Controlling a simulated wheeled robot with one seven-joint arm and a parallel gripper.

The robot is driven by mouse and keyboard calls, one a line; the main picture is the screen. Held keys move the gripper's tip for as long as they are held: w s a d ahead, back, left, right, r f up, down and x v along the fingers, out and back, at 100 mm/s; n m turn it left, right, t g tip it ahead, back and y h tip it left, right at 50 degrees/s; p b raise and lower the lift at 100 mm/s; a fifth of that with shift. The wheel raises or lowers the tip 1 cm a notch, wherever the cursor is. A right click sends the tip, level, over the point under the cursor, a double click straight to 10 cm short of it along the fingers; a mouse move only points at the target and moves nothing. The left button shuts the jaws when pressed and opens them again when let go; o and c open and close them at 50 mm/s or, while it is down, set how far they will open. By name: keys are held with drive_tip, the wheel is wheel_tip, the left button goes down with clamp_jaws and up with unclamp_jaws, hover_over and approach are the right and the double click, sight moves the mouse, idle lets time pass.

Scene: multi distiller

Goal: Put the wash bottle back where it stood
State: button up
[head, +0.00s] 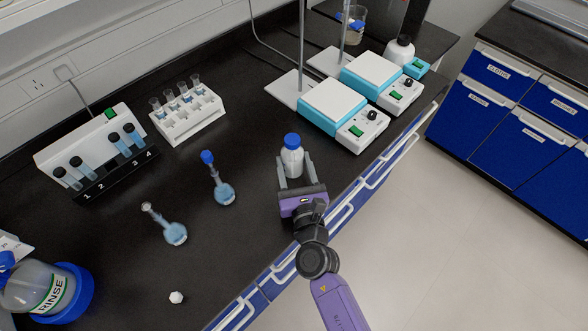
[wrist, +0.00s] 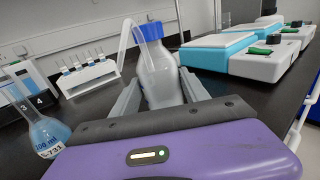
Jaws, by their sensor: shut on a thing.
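The wash bottle (head: 292,162) is a small whitish bottle with a blue cap. It is upright between the two grey fingers of my gripper (head: 296,172), which is shut on it. In the wrist view the wash bottle (wrist: 160,80) stands in the middle, with a pale bent spout reaching left and down from its cap. Its lower part is hidden behind my gripper there. I cannot tell whether its base touches the black bench (head: 255,235).
Two flasks with blue liquid (head: 222,190) (head: 175,232) stand left of my gripper. A white tube rack (head: 190,120) and a numbered vial stand (head: 105,165) are behind them. Hotplates (head: 335,108) are at the right. A RINSE bottle (head: 35,287) and a white stopper (head: 176,297) are in front.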

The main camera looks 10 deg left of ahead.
drive_tip(key=shift+f, duration=0.3)
drive_tip(key=o, duration=1)
drive_tip(key=shift+r, duration=0.15)
drive_tip(key=b+v, duration=0.1)
drive_tip(key=v, duration=1.1)
